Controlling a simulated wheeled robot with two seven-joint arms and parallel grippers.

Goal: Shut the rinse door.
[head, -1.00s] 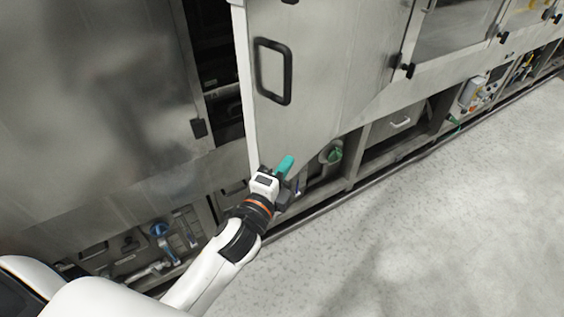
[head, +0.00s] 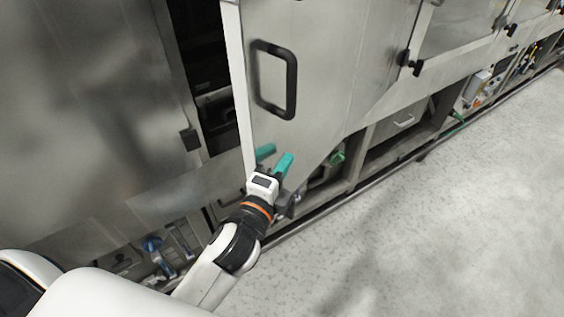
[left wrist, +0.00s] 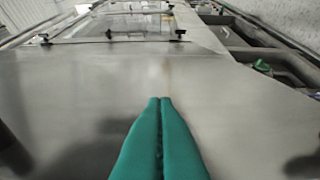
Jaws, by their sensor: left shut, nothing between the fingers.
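The rinse door, a plain steel panel (head: 325,75) with a black D-shaped handle (head: 274,80), stands open in the head view. Its pale free edge faces left, with a dark gap beside it. My left gripper (head: 284,166) is shut and empty, its teal fingers in front of the door's lower part, below the handle. A second teal shape beside the fingers looks like their reflection in the steel. In the left wrist view the shut teal fingers (left wrist: 160,105) point along the steel surface; I cannot tell whether they touch it. My right gripper is out of view.
A large steel panel (head: 80,90) with a small black latch (head: 190,139) is left of the gap. Pipes and valves, including a green one (head: 337,157), sit in the open lower frame. The speckled floor (head: 430,220) at right is clear.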

